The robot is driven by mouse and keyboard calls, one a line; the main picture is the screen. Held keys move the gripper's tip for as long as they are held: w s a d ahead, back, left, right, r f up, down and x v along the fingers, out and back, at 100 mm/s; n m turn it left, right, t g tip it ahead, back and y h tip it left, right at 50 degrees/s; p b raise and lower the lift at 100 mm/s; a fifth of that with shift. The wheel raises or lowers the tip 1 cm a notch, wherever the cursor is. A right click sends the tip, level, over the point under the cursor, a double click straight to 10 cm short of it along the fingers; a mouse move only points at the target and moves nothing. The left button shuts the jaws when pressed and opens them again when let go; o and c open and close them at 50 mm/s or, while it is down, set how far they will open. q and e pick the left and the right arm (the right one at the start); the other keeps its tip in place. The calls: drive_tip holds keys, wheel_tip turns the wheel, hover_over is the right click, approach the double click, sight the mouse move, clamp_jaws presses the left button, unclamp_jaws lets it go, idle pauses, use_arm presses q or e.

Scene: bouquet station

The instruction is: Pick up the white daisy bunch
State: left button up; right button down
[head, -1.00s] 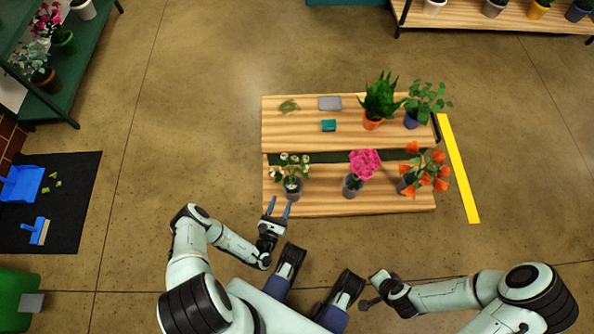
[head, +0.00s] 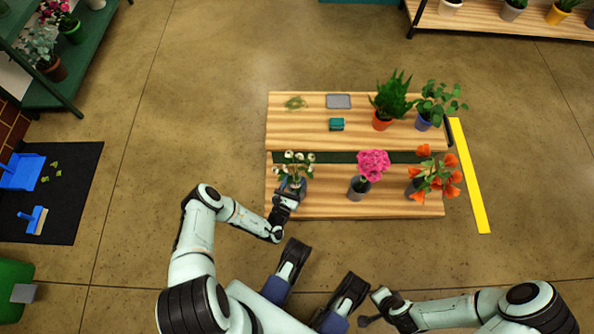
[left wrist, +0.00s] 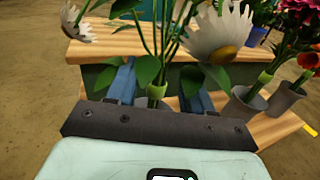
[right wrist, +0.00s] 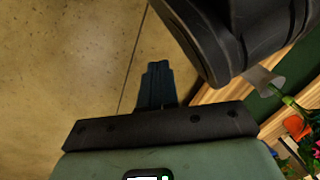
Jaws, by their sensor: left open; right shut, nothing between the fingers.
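The white daisy bunch (head: 296,160) stands upright in a grey pot at the left of the near plank of the wooden table. In the left wrist view, large white daisy heads (left wrist: 215,38) and green stems fill the upper middle. My left gripper (head: 291,186) is at the bunch from the near side. In the left wrist view, its open fingers (left wrist: 158,82) are on either side of the stems, with leaves overlapping them. My right gripper (head: 366,321) is shut and empty, low in front of my body; its fingers (right wrist: 156,72) are together in the right wrist view.
A pink flower pot (head: 373,166) and an orange flower pot (head: 430,178) stand to the right on the near plank. Behind are two green plants (head: 391,98), a teal block (head: 336,124) and a grey plate (head: 338,101). A yellow strip (head: 470,175) lies on the floor at right.

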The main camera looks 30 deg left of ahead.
use_arm(q)
drive_tip(key=w, duration=0.2)
drive_tip(key=shift+w+a+b, duration=0.25)
drive_tip(key=shift+w+b, duration=0.15)
clamp_jaws()
use_arm(e)
drive_tip(key=shift+s+d+f+g, duration=0.15)
drive_tip(key=shift+s+f+g, duration=0.25)
drive_tip(key=shift+s+f, duration=0.5)
use_arm(q)
drive_tip(key=shift+r, duration=0.1)
use_arm(e)
drive_tip(key=shift+r, duration=0.2)
